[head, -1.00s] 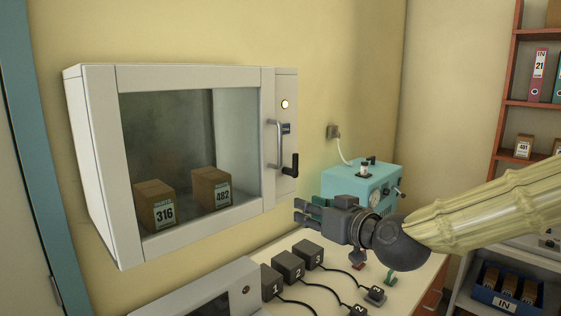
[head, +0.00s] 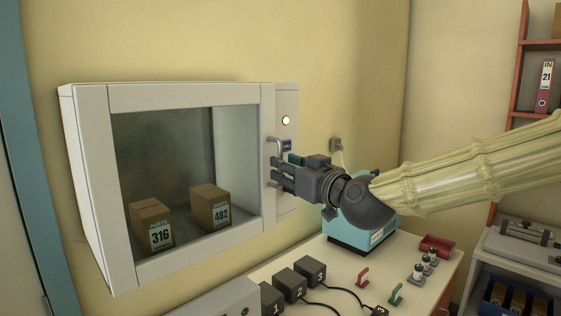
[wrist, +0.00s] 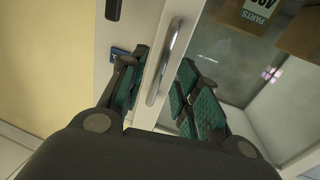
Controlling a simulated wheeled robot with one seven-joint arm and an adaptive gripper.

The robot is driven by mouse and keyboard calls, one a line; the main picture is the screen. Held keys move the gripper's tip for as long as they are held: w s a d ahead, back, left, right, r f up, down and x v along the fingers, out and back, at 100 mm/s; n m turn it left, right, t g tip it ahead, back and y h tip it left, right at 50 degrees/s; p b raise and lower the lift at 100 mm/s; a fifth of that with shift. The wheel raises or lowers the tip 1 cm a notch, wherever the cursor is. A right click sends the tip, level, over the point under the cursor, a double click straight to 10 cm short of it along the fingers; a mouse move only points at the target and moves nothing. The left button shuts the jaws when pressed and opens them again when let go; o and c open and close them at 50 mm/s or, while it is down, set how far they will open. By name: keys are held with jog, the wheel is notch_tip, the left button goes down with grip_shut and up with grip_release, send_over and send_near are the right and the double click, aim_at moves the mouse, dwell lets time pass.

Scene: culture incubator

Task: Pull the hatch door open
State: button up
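The hatch door (head: 185,95) is a pale frame with a glass pane on the wall-mounted incubator, and it looks shut. Its upright metal bar handle (head: 274,143) is at the door's right edge, mostly hidden by my gripper (head: 275,176) in the head view. In the wrist view the handle (wrist: 167,60) runs between the two green-padded fingers of my gripper (wrist: 160,95). The fingers are apart, with a clear gap to the bar on the right side. Two brown boxes, 316 (head: 152,228) and 482 (head: 211,208), stand behind the glass.
A lit round lamp (head: 286,120) is on the panel right of the door. Below are a bench with numbered black blocks (head: 289,284), a teal device (head: 350,236) and small red and green items. Shelves (head: 520,100) stand at the right. Space before the door looks free.

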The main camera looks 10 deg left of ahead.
jog(key=shift+p+x, duration=0.35)
jog(key=shift+x, duration=1.15)
grip_shut()
